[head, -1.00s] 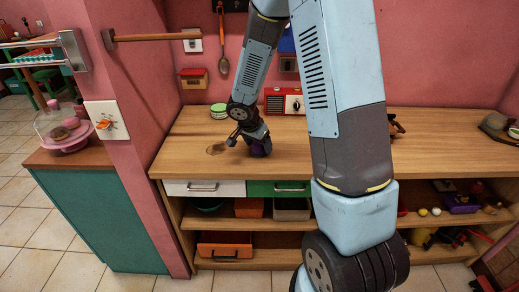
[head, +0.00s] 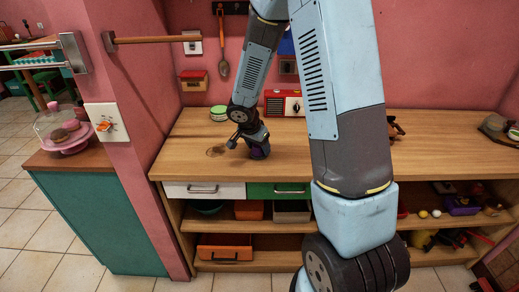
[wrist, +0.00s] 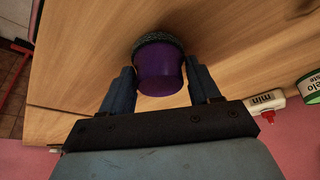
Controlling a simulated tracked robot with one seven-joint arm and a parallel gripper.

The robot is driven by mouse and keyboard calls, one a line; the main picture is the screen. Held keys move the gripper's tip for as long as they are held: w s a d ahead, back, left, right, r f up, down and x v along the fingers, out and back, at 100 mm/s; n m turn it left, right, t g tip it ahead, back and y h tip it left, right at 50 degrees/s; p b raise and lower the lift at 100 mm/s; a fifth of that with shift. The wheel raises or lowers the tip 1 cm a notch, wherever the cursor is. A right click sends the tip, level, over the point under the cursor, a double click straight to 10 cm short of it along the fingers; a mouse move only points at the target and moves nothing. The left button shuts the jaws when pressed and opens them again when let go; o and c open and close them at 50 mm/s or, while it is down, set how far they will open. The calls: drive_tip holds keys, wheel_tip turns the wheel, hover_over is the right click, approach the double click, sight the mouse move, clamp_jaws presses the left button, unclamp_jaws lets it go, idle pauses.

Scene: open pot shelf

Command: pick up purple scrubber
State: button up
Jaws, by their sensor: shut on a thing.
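The purple scrubber (wrist: 159,71) sits between the two fingers of my gripper (wrist: 163,90) in the wrist view, with its dark bristled rim at the far end. My gripper is shut on it, a finger at each side. In the head view my gripper (head: 250,148) is low over the wooden counter, and the purple scrubber (head: 257,153) shows only as a small patch under it. I cannot tell whether the scrubber touches the counter.
A dark object (head: 396,128) lies right of my arm. The counter's left front is clear. Shelves below hold bins.

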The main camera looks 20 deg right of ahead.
drive_tip(key=shift+r, duration=0.45)
wheel_tip(320, 180, up, 3)
drive_tip(key=shift+f, duration=0.2)
drive_tip(key=s+a+r, duration=0.4)
drive_tip(key=s+r, duration=0.5)
drive_tip(key=s, duration=0.4)
drive_tip(key=shift+s+a+r, duration=0.15)
drive_tip(key=shift+s+r, duration=0.05)
drive_tip(key=shift+r, duration=0.05)
